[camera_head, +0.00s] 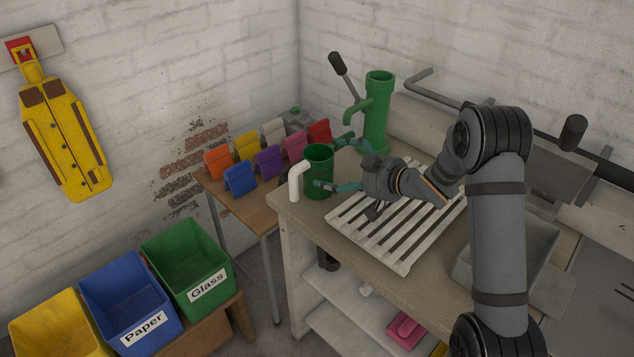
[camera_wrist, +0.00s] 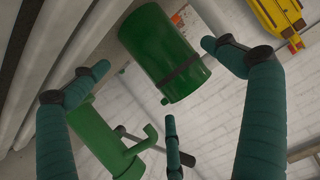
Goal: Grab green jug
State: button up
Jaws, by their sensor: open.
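The green jug (camera_head: 319,168), a cylinder with a white curved handle on its left side, stands upright on the near-left corner of the counter. It also shows in the wrist view (camera_wrist: 165,52), tilted in the picture. My gripper (camera_head: 332,164) is open and reaches in from the right. In the head view one teal finger overlaps the jug's lower front and another lies beyond it at upper right. In the wrist view the spread fingers (camera_wrist: 154,56) have the jug between and ahead of them; I cannot tell whether any touches it. The handle is not clear there.
A green hand pump (camera_head: 377,110) stands behind my gripper, and also shows in the wrist view (camera_wrist: 108,140). A white slatted rack (camera_head: 392,232) lies under my wrist. A wooden table (camera_head: 250,205) with several coloured clips is left of the jug. Bins, including green (camera_head: 188,265), stand lower left.

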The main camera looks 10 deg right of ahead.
aim_at(332, 168)
jog(key=x, duration=0.4)
jog(key=shift+w+a+f+p, duration=0.15)
jog(key=shift+w+p, duration=0.05)
jog(key=shift+p, duration=0.15)
jog(key=shift+c, duration=0.8)
jog(key=c, duration=1.1)
jog(key=shift+c, duration=0.6)
